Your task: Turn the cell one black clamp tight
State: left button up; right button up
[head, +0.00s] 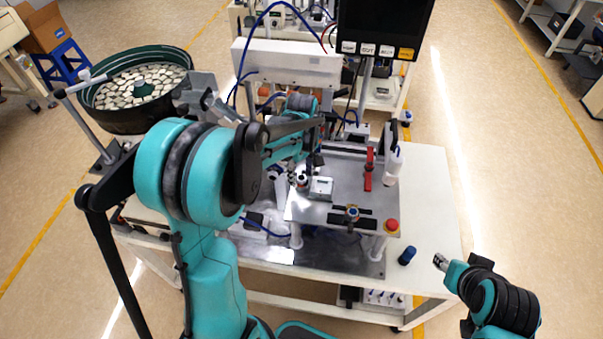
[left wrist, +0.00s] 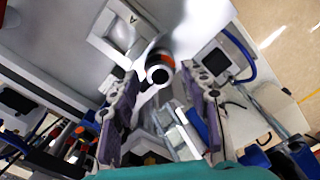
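My left gripper (head: 309,168) is over the near middle of the workstation, partly hidden by its own arm. In the left wrist view its two purple-grey fingers (left wrist: 163,112) stand apart with a gap between them. Just beyond the fingertips is a round black-ended part with an orange band (left wrist: 160,70), apart from both fingers. I cannot tell for sure whether it is the black clamp; no other clamp is clearly made out. My right gripper (head: 440,262) is at the lower right, beside the table and away from the fixtures; its fingers are too small to read.
The metal plate (head: 335,200) carries a white box (head: 321,187), a red upright part (head: 368,170) and a red button (head: 392,225). A dark blue cylinder (head: 407,256) stands on the white table. A bowl feeder (head: 133,120) is at left, a monitor (head: 385,25) behind.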

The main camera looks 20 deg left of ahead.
pick_arm(q)
grip_shut()
jog(key=shift+m, duration=0.4)
jog(key=m+b, duration=0.1)
jog(key=m, duration=0.2)
jog(key=shift+m, duration=0.3)
jog(key=m, duration=0.4)
jog(key=shift+m+b, duration=0.3)
jog(key=m, duration=0.4)
jog(key=shift+m+b, duration=0.4)
jog(key=shift+m, duration=1.6)
